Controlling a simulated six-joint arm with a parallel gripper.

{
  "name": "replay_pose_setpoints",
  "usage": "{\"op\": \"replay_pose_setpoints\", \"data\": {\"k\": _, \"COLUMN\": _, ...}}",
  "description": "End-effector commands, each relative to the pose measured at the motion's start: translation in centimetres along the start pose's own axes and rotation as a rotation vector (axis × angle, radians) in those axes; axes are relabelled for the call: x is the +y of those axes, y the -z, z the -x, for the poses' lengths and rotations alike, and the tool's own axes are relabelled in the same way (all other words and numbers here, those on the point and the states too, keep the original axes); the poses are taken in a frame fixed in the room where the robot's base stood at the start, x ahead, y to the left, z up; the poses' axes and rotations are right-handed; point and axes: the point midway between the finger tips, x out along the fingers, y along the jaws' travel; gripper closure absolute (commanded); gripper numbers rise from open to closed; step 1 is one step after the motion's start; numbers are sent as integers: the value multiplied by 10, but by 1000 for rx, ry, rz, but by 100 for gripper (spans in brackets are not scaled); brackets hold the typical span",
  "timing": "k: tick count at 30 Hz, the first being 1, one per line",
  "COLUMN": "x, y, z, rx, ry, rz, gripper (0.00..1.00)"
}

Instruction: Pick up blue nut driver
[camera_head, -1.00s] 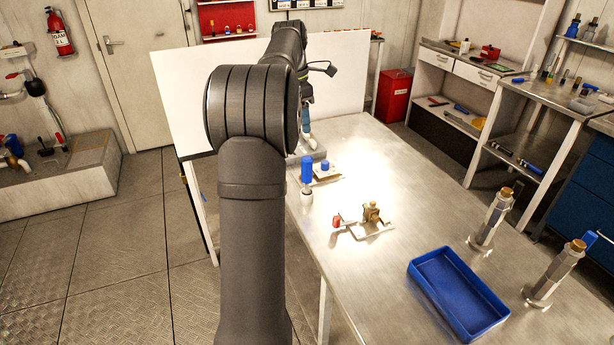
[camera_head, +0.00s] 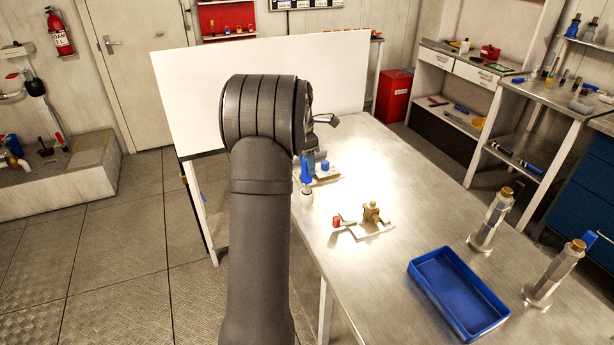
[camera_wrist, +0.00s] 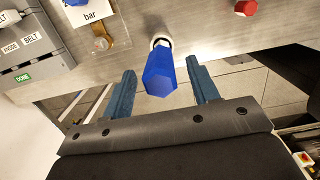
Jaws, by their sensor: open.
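The blue nut driver (camera_head: 306,172) stands upright near the left edge of the metal table, its lower end in a pale round holder (camera_head: 307,194). In the wrist view its faceted blue handle (camera_wrist: 160,76) points toward the camera, between the two blue-grey fingers of my gripper (camera_wrist: 161,69). The gripper is open, with a visible gap on each side of the handle. I cannot tell how far the fingertips reach down along it. In the head view my arm hides most of the gripper.
Close behind the driver is a small plate with a blue cap (camera_head: 325,166). A brass fitting (camera_head: 371,213) with a red-ended part lies nearer. A blue tray (camera_head: 416,268) and two grey cylinders (camera_head: 490,220) stand at the right. A labelled grey box (camera_wrist: 35,50) shows in the wrist view.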

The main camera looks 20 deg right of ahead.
Motion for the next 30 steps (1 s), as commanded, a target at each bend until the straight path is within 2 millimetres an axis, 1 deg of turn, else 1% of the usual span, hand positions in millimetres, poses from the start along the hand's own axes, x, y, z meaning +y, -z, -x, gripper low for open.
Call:
{"op": "replay_pose_setpoints", "data": {"k": 1, "x": -1, "y": 0, "z": -9, "rx": 2, "ry": 4, "rz": 0, "gripper": 45}}
{"op": "replay_pose_setpoints", "data": {"k": 3, "x": -1, "y": 0, "z": -19, "rx": 1, "ry": 3, "rz": -1, "gripper": 45}}
{"op": "replay_pose_setpoints", "data": {"k": 6, "x": -1, "y": 0, "z": -27, "rx": -2, "ry": 1, "rz": -1, "gripper": 45}}
{"op": "replay_pose_setpoints", "data": {"k": 14, "x": 0, "y": 0, "z": -29, "rx": -2, "ry": 0, "rz": -1, "gripper": 45}}
{"op": "replay_pose_setpoints", "data": {"k": 18, "x": 0, "y": 0, "z": -29, "rx": -2, "ry": 0, "rz": -1, "gripper": 73}}
{"op": "replay_pose_setpoints", "data": {"k": 21, "x": 0, "y": 0, "z": -29, "rx": -2, "ry": 0, "rz": -1, "gripper": 91}}
{"op": "replay_pose_setpoints", "data": {"k": 30, "x": 0, "y": -1, "z": -28, "rx": -2, "ry": -1, "rz": -1, "gripper": 91}}
